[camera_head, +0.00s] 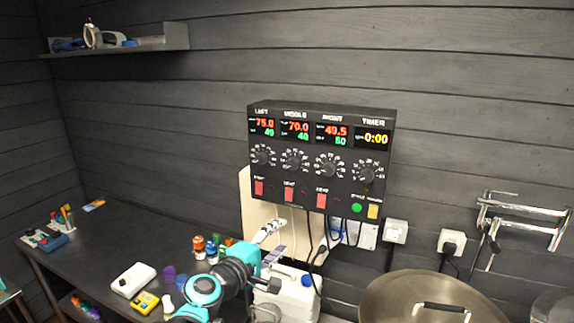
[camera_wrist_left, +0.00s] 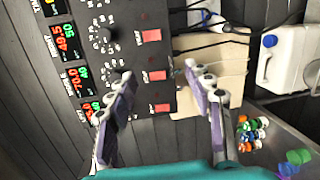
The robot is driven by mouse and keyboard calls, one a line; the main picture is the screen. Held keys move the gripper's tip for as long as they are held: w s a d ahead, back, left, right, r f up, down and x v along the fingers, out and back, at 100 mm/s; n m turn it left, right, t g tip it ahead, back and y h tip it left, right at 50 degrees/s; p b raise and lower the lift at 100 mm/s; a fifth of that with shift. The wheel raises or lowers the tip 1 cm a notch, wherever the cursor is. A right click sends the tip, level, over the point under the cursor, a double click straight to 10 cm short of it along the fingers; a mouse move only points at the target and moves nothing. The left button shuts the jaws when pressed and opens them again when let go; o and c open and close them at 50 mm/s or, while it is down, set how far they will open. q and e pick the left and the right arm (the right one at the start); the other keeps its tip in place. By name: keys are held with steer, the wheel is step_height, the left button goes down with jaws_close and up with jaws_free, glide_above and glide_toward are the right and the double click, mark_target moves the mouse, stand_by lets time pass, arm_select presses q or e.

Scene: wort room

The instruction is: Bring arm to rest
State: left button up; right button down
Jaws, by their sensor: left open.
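My left gripper (camera_head: 281,237) is in front of the lower left of the black control panel (camera_head: 321,150), below its red switches in the head view. Its arm is teal and black and comes up from the bottom of the picture. In the left wrist view the gripper (camera_wrist_left: 159,76) is open, its two purple-grey fingers apart with nothing between them. The panel's knobs, red switches and lit displays show beyond the fingers. I cannot tell whether a finger touches anything. My right gripper is in neither view.
A dark table (camera_head: 100,237) on the left holds a white box (camera_head: 133,280), a yellow meter (camera_head: 145,302) and small bottles. A white jug (camera_head: 291,295) stands behind my arm. A large lidded pot (camera_head: 425,299) is at the lower right. A shelf (camera_head: 120,45) hangs upper left.

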arm_select(q)
steer(key=s+a+f+m+g+y+b, duration=0.2)
steer(key=s+a+f+m+b, duration=0.2)
steer(key=s+f, duration=0.4)
steer(key=s+a+f+m+g+y+b, duration=0.2)
steer(key=s+a+f, duration=0.4)
steer(key=f, duration=0.9)
steer(key=s+a+f+m+g+y+b, duration=0.3)
steer(key=s+f+m+b, duration=0.4)
steer(key=s+f, duration=0.3)
step_height(320, 180, down, 3)
steer(key=shift+s+a+r+y, duration=0.15)
steer(key=shift+s+a+y, duration=0.2)
steer(key=shift+a+y, duration=0.4)
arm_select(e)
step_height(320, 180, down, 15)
arm_select(q)
steer(key=shift+a, duration=0.1)
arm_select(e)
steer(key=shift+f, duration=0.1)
